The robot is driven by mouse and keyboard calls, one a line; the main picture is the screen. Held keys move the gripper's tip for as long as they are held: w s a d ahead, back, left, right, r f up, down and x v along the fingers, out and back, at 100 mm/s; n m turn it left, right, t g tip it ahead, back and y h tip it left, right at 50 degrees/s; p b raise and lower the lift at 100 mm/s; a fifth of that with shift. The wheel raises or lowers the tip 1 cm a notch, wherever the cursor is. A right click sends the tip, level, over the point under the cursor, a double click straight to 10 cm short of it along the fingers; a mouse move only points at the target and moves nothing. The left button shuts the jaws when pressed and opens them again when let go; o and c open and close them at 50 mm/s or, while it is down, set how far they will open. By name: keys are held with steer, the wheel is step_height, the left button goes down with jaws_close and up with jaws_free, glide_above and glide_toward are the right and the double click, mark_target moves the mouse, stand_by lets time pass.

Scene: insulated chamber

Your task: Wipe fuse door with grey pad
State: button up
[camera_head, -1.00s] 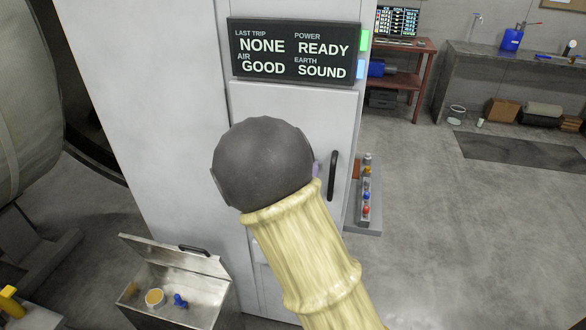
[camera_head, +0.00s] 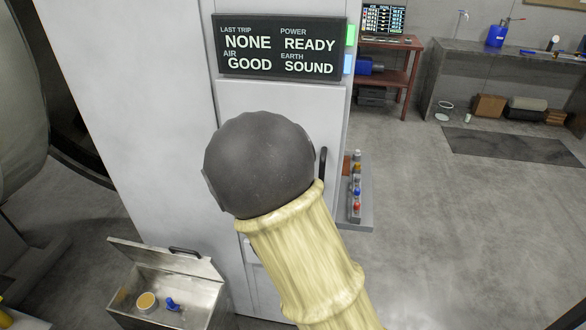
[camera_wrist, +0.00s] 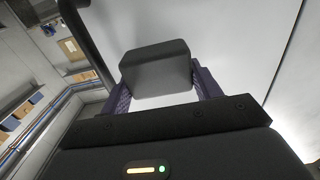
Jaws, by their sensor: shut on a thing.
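The grey pad (camera_wrist: 155,68) is a block in the wrist view, held between the purple fingers of my gripper (camera_wrist: 158,84). My gripper is shut on it. Behind the pad is the pale fuse door surface (camera_wrist: 235,50); I cannot tell whether the pad touches it. In the head view the fuse door (camera_head: 285,100) is a light grey panel under the status display, and it looks shut. Its dark handle (camera_head: 323,160) is partly covered by my arm. My arm also hides the pad and gripper in that view.
The status display (camera_head: 281,47) sits above the door. An open metal box (camera_head: 165,290) with a tan round thing and a blue thing stands at lower left. A ledge with several coloured items (camera_head: 356,195) is right of the cabinet. Open floor (camera_head: 450,230) lies further right.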

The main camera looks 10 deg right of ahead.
steer(key=shift+v, duration=1.3)
steer(key=v, duration=0.3)
